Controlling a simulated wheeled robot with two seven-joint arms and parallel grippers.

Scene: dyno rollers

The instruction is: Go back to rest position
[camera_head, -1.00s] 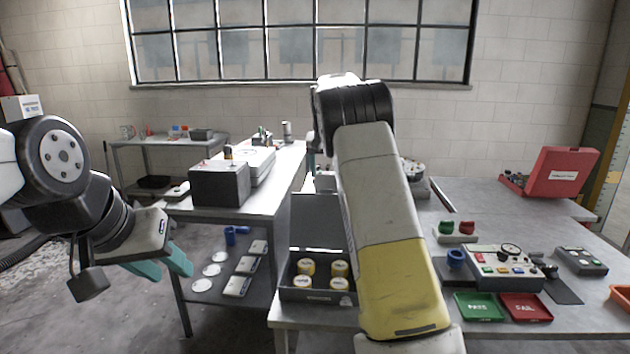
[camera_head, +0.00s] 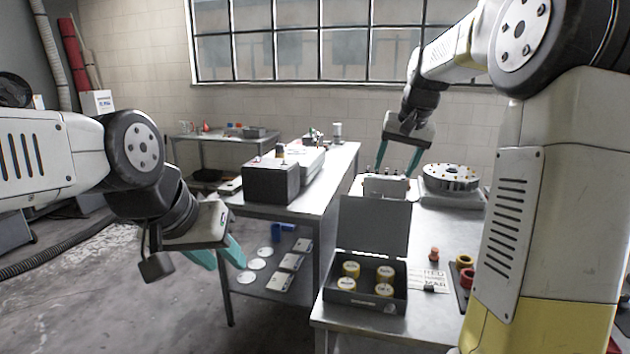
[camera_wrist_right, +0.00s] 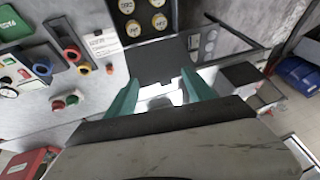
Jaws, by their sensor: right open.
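My right arm enters the head view from the right, and its gripper (camera_head: 398,165) hangs over the back of the right bench, fingers pointing down. Its teal fingers are apart with nothing between them; in the right wrist view the open gripper (camera_wrist_right: 160,84) faces the bench and the raised lid of the case. My left arm comes in from the left. Its gripper (camera_head: 226,266) hangs in front of the middle bench, fingers tilted down and right. Its two fingers stand apart and hold nothing visible.
A round slotted fixture (camera_head: 451,180) stands behind. A dark box (camera_head: 271,183) sits on the middle bench.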

